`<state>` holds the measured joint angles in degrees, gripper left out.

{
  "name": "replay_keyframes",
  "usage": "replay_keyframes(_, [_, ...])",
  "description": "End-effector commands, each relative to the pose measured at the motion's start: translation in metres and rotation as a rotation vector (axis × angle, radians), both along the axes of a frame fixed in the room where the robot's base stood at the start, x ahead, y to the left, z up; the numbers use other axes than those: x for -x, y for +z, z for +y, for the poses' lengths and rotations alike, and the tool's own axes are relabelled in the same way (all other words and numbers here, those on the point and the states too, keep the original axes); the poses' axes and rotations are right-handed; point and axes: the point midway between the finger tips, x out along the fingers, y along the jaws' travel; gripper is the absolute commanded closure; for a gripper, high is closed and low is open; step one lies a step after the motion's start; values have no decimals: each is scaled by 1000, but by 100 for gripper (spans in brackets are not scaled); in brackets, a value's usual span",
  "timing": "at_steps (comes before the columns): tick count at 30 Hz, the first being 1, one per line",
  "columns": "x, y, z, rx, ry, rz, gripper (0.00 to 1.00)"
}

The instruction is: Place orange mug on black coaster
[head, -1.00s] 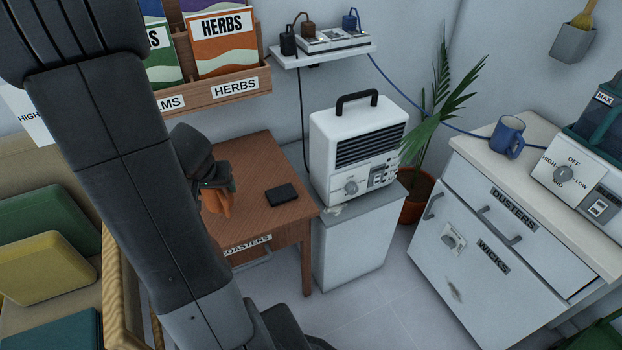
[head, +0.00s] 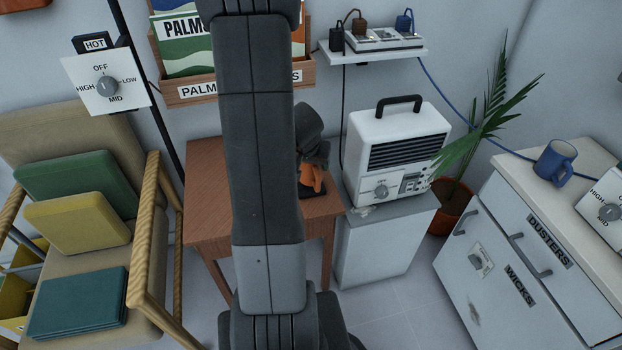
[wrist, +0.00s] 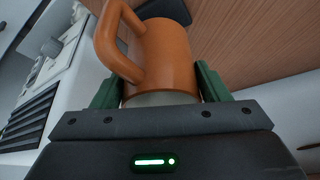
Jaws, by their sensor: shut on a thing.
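The orange mug (head: 311,179) is held in my gripper (head: 313,160) over the right part of the wooden table, partly covered by the gripper. In the wrist view the mug (wrist: 168,60) sits between the two green fingers of the gripper (wrist: 158,86), with its handle toward the upper left. The black coaster (wrist: 176,9) shows partly at the top edge of the wrist view, on the table beyond the mug. I cannot tell how high the mug is above the table.
The wooden table (head: 206,185) stands left of a white heater (head: 395,150) on a grey cabinet (head: 385,240). A chair with cushions (head: 75,225) is on the left. A blue mug (head: 555,162) stands on the right counter. A potted palm (head: 455,200) is behind.

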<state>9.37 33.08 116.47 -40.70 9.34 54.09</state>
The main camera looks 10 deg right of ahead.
Motion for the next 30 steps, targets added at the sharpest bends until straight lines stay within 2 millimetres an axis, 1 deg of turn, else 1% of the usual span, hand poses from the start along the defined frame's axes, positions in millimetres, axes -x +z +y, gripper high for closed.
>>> replay_keyframes(4, [0, -10, 0, 1, 1, -1, 62])
replay_keyframes(9, [0, -32, 0, 0, 1, 0, 62])
replay_keyframes(12, [0, -38, 0, 0, 1, 0, 62])
replay_keyframes(23, [0, -39, 0, 0, 1, -1, 62])
replay_keyframes(27, [0, -44, 0, 0, 1, -1, 62])
replay_keyframes(28, [0, -42, 0, 0, 1, 0, 25])
replay_keyframes(30, [0, -42, 0, 0, 1, 0, 12])
